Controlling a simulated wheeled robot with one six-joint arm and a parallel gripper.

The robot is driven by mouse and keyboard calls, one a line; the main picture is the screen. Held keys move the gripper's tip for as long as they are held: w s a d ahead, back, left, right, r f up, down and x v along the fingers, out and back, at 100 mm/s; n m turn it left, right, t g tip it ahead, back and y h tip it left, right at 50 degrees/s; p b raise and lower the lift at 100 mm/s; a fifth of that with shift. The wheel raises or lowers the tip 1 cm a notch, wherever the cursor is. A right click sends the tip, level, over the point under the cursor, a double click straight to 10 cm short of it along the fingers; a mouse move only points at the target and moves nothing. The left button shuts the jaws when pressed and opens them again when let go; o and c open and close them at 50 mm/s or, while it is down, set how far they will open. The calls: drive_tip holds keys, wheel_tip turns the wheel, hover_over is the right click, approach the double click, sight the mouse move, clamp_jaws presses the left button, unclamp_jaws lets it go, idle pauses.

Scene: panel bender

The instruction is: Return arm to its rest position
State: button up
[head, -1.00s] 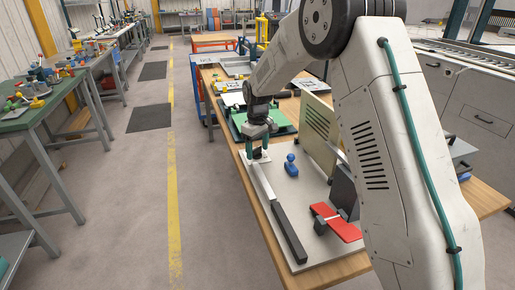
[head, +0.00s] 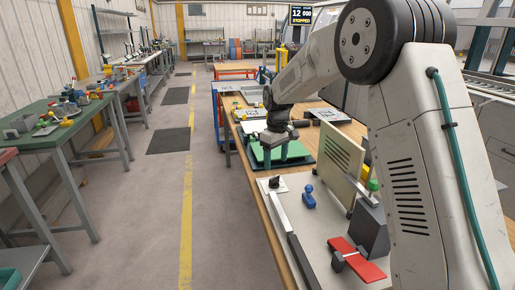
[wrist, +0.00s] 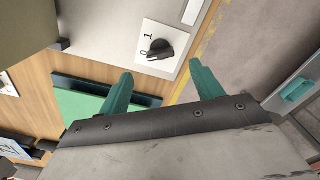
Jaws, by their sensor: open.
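My gripper (head: 283,152) hangs from my arm over the wooden bench, in front of the green mat in the head view. In the wrist view its two green fingers (wrist: 160,88) stand wide apart with nothing between them. A black rotary knob (wrist: 160,49) on a white plate marked 0 and 1 lies beyond the fingers in the wrist view. The same knob (head: 274,183) shows at the far left corner of the pale panel in the head view, apart from my gripper.
A blue knobbed piece (head: 309,199), a red part (head: 358,262) and a grey block with a green button (head: 372,186) are on the pale panel. An upright beige plate (head: 338,160) stands close right of my gripper. A green table (head: 40,135) is at left; the aisle is clear.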

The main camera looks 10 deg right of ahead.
drive_tip(key=s+d+r+m, duration=0.1)
drive_tip(key=s+r+m, duration=0.1)
drive_tip(key=s, duration=1.3)
drive_tip(key=s+d+r+m+t, duration=0.1)
drive_tip(key=s+r, duration=0.4)
drive_tip(key=s, duration=1)
drive_tip(key=s+r+m, duration=0.3)
drive_tip(key=s+r, duration=0.1)
drive_tip(key=s, duration=1.1)
drive_tip(key=shift+s+d, duration=0.35)
drive_tip(key=shift+d, duration=0.05)
drive_tip(key=shift+r, duration=0.1)
